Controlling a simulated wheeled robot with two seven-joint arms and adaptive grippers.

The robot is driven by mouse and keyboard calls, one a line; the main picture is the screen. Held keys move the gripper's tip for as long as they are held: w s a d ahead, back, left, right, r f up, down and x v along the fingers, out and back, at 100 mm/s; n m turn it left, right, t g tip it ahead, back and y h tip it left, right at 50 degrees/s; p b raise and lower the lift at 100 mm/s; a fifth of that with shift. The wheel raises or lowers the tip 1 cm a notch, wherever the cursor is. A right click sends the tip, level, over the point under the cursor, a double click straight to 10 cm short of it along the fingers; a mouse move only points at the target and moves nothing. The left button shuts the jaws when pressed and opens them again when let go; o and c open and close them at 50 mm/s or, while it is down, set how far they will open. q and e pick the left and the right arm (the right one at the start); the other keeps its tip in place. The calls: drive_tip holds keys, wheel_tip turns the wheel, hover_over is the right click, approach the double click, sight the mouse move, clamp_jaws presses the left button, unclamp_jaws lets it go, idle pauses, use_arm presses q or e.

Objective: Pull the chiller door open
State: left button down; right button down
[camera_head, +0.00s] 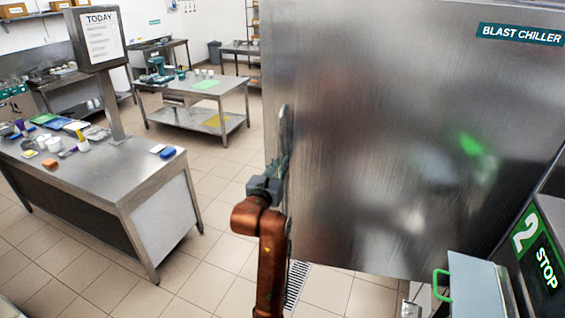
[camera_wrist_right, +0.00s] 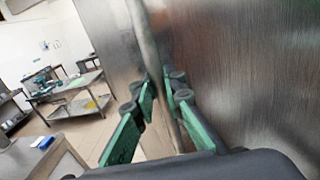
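The steel chiller door (camera_head: 400,140) fills the right half of the head view, with a "BLAST CHILLER" label (camera_head: 521,34) at its top right. Its upright handle (camera_head: 284,135) runs near the door's left edge. My right gripper (camera_head: 281,170) is at the lower part of this handle. In the right wrist view, the green finger pads of the right gripper (camera_wrist_right: 159,98) lie on both sides of the handle (camera_wrist_right: 145,35), with almost no gap, so it looks shut on it. The contact itself is partly hidden. My left gripper is not in view.
A steel table (camera_head: 120,178) with small items and a "TODAY" screen (camera_head: 100,38) stands left; another table (camera_head: 195,90) is behind it. Tiled floor (camera_head: 215,215) is clear left of the door. A "2 STOP" panel (camera_head: 540,255) and a green-handled box (camera_head: 478,280) are lower right.

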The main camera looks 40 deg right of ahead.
sight(280, 136)
drive_tip(key=c, duration=2)
unclamp_jaws()
drive_tip(key=shift+a+r, duration=0.15)
drive_tip(key=shift+a, duration=0.05)
drive_tip(key=shift+c, duration=0.2)
drive_tip(key=shift+d, duration=0.1)
wheel_tip(280, 136, up, 10)
drive_tip(key=shift+f, duration=0.1)
